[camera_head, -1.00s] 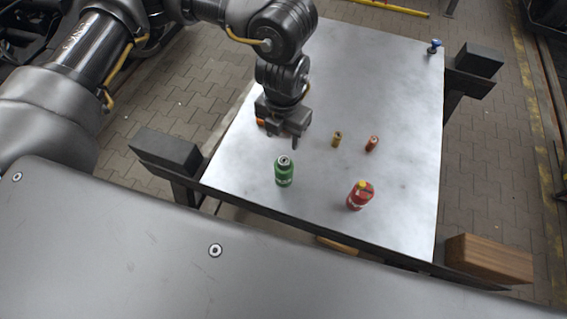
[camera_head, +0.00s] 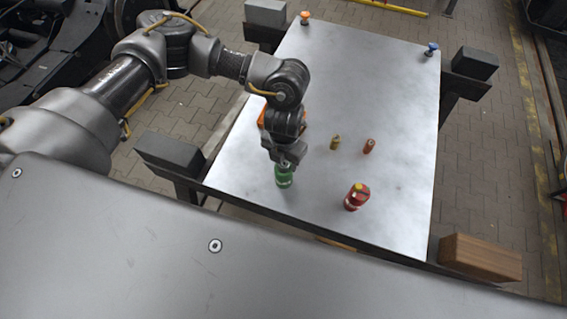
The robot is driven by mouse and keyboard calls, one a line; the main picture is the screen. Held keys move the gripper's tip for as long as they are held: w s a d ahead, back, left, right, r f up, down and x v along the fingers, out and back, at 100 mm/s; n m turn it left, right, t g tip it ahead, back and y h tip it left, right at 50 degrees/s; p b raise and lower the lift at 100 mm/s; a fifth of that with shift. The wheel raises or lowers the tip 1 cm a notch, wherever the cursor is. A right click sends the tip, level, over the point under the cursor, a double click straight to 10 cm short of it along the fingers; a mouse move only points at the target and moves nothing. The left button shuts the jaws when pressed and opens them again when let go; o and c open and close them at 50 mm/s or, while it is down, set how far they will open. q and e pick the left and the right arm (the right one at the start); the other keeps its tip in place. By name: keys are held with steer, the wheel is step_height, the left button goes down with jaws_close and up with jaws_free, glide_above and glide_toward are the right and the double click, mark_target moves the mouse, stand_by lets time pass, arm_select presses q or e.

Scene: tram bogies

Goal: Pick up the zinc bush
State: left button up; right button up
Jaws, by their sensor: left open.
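Two small upright cylinders stand mid-table: a brass-yellow one (camera_head: 335,142) and a copper-coloured one (camera_head: 369,146). They look like bushes. I cannot tell by colour which is the zinc bush; no plainly grey bush shows. My left gripper (camera_head: 284,164) points down at the green can (camera_head: 284,181), left of both bushes and nearer to me. It is open and covers the can's top; I cannot tell whether it touches it. My right gripper is out of view.
An orange thing (camera_head: 262,117) is partly hidden behind my arm. Orange (camera_head: 304,17) and blue (camera_head: 432,48) knobbed pieces stand at the far corners.

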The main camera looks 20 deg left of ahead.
arm_select(q)
steer(key=shift+f, duration=0.55)
steer(key=c, duration=1.1)
steer(key=shift+r, duration=0.1)
